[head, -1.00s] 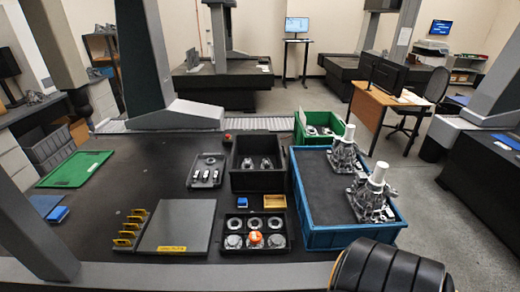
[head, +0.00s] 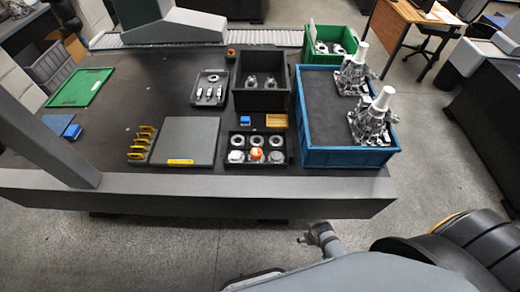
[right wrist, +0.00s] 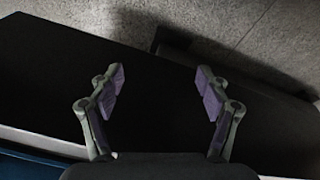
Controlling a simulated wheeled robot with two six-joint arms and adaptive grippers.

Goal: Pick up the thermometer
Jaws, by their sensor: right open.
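I cannot make out a thermometer for certain in either view. Small items on the dark table (head: 110,110) include a small blue block (head: 244,120), a yellow tray (head: 277,120) and an orange-topped part (head: 257,154) in a black bin of round metal parts (head: 232,170). My right gripper (right wrist: 160,78) is open and empty in the right wrist view, over a black surface with grey floor beyond. In the head view my right arm is at the bottom, in front of the table. My left gripper is not in view.
A blue crate (head: 345,158) holding two metal castings (head: 372,120) stands at the table's right. A green crate (head: 325,58) and a black bin (head: 262,99) are behind. A grey plate (head: 186,140) lies mid-table. A grey post (head: 45,140) rises at left.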

